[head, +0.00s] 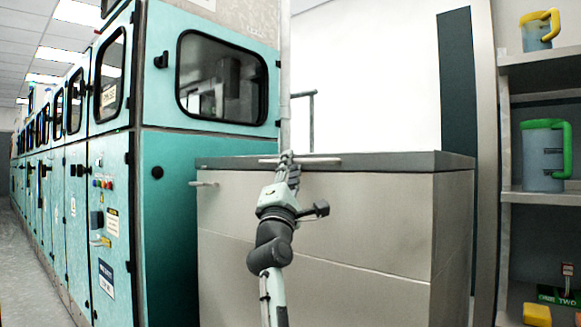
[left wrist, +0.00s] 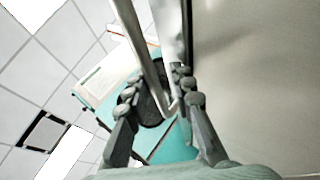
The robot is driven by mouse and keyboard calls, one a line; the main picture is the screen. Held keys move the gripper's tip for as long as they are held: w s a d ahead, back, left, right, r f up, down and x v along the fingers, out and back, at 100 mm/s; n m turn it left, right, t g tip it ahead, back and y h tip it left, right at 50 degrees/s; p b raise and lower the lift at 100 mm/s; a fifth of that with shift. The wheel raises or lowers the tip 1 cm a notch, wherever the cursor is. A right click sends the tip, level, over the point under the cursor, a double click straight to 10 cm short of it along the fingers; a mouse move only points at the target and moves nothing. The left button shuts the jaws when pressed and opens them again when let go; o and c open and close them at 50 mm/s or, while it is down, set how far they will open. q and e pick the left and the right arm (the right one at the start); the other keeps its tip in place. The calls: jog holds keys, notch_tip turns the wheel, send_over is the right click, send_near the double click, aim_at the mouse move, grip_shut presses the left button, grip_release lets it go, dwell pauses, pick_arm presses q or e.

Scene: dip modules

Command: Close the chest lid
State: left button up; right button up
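The grey chest (head: 330,222) stands in the middle of the head view. A dark grey slab (head: 390,161), apparently its lid, lies level along its top; I see no clear gap under it. A thin horizontal bar (head: 325,161) runs at the slab's front edge. My left gripper (head: 289,160) reaches up to this bar. In the left wrist view, the fingers of my left gripper (left wrist: 156,80) are apart, with a metal bar (left wrist: 148,55) passing between them. I cannot tell whether they touch it. My right gripper is out of view.
Teal cabinets (head: 160,215) stand close on the left. A shelf unit (head: 540,198) on the right holds a blue mug with a green handle (head: 542,158) and a mug with a yellow handle (head: 537,32). A small handle (head: 203,184) sticks out at the chest's left.

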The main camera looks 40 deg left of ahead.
pick_arm(q)
jog(key=v, duration=1.2)
